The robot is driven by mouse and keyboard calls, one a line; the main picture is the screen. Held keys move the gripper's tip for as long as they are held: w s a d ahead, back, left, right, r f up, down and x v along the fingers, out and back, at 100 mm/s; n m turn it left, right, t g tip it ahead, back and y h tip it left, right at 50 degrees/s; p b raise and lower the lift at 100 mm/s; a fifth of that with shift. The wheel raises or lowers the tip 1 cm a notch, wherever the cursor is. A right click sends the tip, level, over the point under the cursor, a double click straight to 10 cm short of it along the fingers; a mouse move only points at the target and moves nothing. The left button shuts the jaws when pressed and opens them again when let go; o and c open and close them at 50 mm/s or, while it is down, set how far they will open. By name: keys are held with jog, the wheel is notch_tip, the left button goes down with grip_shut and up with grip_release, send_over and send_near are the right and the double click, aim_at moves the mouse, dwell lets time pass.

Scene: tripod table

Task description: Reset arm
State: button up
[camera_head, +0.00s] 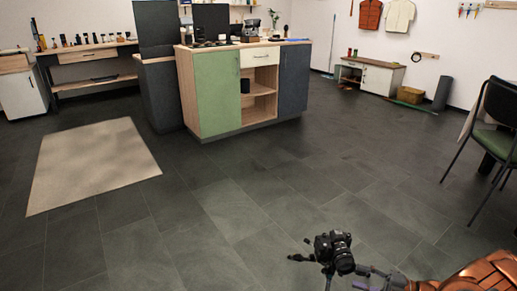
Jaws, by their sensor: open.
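My gripper (361,277) is at the bottom edge, right of centre. It is grey and open, with its fingers pointing left. A black camera (337,251) with a large round lens is just left of and above the fingers. Dark thin parts, like a handle and a support, stick out to its left and below. They run to the bottom edge, so what it stands on is out of view. I cannot tell whether the fingers touch it. My copper-coloured arm fills the lower right corner.
A chair with a green seat (494,142) stands at the right. A green and blue cabinet (218,103) is ahead, with a beige rug (92,165) to its left. A workbench (92,56) and a low cabinet (379,78) line the walls. The dark tiled floor between is clear.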

jog(key=s+a+r+n+g+h+p, duration=0.1)
jog(key=s+a+r+n+g+p, duration=0.25)
jog(key=a+r+n+p, duration=0.6)
jog(key=s+a+r+n+g+h+p, duration=0.3)
jog(key=r+n, duration=0.4)
jog(key=r, duration=0.7)
jog(key=s+a+r+n+g+p, duration=0.4)
jog(key=a+r+n, duration=0.4)
jog(key=r, duration=0.4)
jog(key=s+a+r+n+g+h+p, duration=0.2)
jog(key=s+r+n+h+p, duration=0.5)
jog(key=s+r+n+p, duration=0.55)
jog(key=s+d+r+n+t+h+p, duration=0.1)
jog(key=s+d+r+n+h+p, duration=0.1)
jog(key=r, duration=0.4)
jog(key=s+d+r+n+t+h+p, duration=0.2)
jog(key=s+d+r+n+h+p, duration=0.1)
jog(key=r+n+p, duration=0.3)
jog(key=shift+s+d+r+n, duration=0.35)
jog(key=shift+s+n, duration=0.15)
jog(key=shift+s, duration=0.1)
